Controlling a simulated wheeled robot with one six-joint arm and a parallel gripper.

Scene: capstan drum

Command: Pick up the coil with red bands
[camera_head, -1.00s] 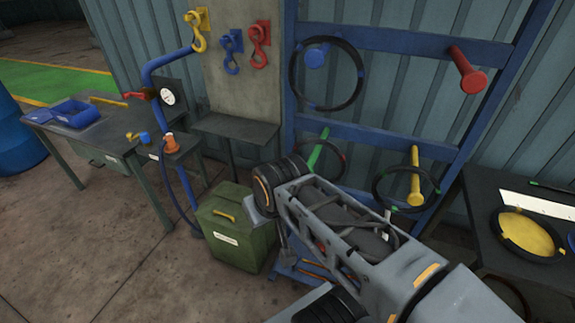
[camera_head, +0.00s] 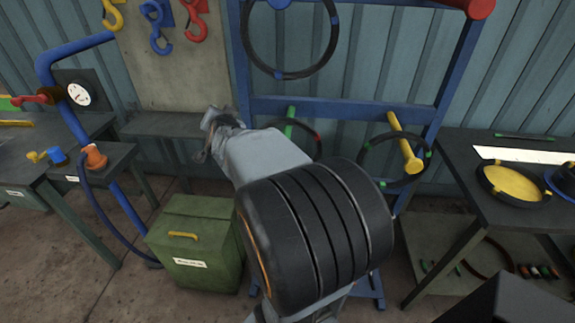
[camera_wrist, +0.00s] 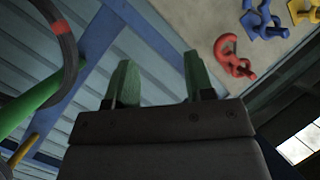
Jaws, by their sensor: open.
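The coil with red bands (camera_head: 319,147) is a dark ring hanging on the green peg (camera_head: 290,122) of the blue rack. My arm hides much of it in the head view. In the wrist view part of the coil (camera_wrist: 69,52) shows at the upper left with one red band, beside the green peg (camera_wrist: 38,103). My gripper (camera_wrist: 157,76) is open with nothing between its green-tipped fingers, and the coil lies to the left of them. In the head view my gripper (camera_head: 208,135) is left of the green peg, partly hidden by my wrist.
A coil with blue bands (camera_head: 333,50) hangs above, and one with green bands (camera_head: 422,178) hangs on the yellow peg (camera_head: 405,146). Hooks (camera_head: 157,25) line the panel at left. A green bin (camera_head: 195,243) stands below. A dark table (camera_head: 460,165) is at right.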

